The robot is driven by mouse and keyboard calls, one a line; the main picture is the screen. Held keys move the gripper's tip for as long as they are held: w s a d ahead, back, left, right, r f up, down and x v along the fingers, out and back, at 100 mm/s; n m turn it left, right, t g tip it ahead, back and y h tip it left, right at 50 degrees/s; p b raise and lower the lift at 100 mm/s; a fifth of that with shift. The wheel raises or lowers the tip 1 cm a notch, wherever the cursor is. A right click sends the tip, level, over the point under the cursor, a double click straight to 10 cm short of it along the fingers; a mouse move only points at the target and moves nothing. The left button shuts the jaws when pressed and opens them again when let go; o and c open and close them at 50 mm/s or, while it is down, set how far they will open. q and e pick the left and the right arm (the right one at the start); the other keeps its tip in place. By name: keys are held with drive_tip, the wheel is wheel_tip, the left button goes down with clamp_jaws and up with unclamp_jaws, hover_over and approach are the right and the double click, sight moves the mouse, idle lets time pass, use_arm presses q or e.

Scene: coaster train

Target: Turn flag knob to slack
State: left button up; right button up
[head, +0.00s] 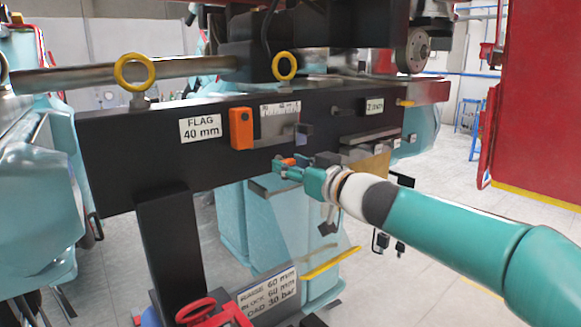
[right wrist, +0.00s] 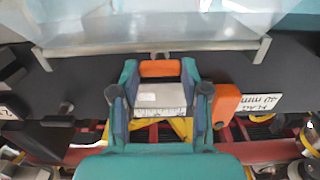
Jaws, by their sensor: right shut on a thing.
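The flag knob is a small orange bar (head: 289,161) on the lower front of the black beam (head: 130,150), below the scale window. My right gripper (head: 284,168) reaches it from the right and is shut on it. An orange block (head: 241,128) sits left of the white scale plate (head: 280,120); the block (right wrist: 227,103) also shows in the wrist view. The plate's fine marks are too small to read. My left gripper is not in view.
A "FLAG 40 mm" label (head: 201,128) is on the beam. Yellow rings (head: 135,72) stand on top. A black block (head: 304,133) juts out just above my right gripper. A red handwheel (head: 195,312) and a sign (head: 267,292) are below. A red panel (head: 535,100) stands at right.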

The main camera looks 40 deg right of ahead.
drive_tip(key=shift+a+r, duration=0.1)
drive_tip(key=shift+a, duration=0.05)
drive_tip(key=shift+r+n, duration=0.15)
drive_tip(key=shift+n, duration=1.05)
drive_tip(key=n, duration=0.9)
drive_tip(key=shift+n+b, duration=0.4)
drive_tip(key=n, duration=0.4)
drive_tip(key=shift+w+a+f+b, duration=0.1)
drive_tip(key=shift+f+b, duration=0.15)
drive_tip(key=shift+b, duration=0.15)
drive_tip(key=shift+f+n, duration=0.1)
drive_tip(key=shift+n, duration=0.2)
drive_tip(key=o, duration=1.1)
drive_tip(key=shift+w+a, duration=0.1)
drive_tip(key=shift+o, duration=0.2)
drive_tip(key=shift+f, duration=0.1)
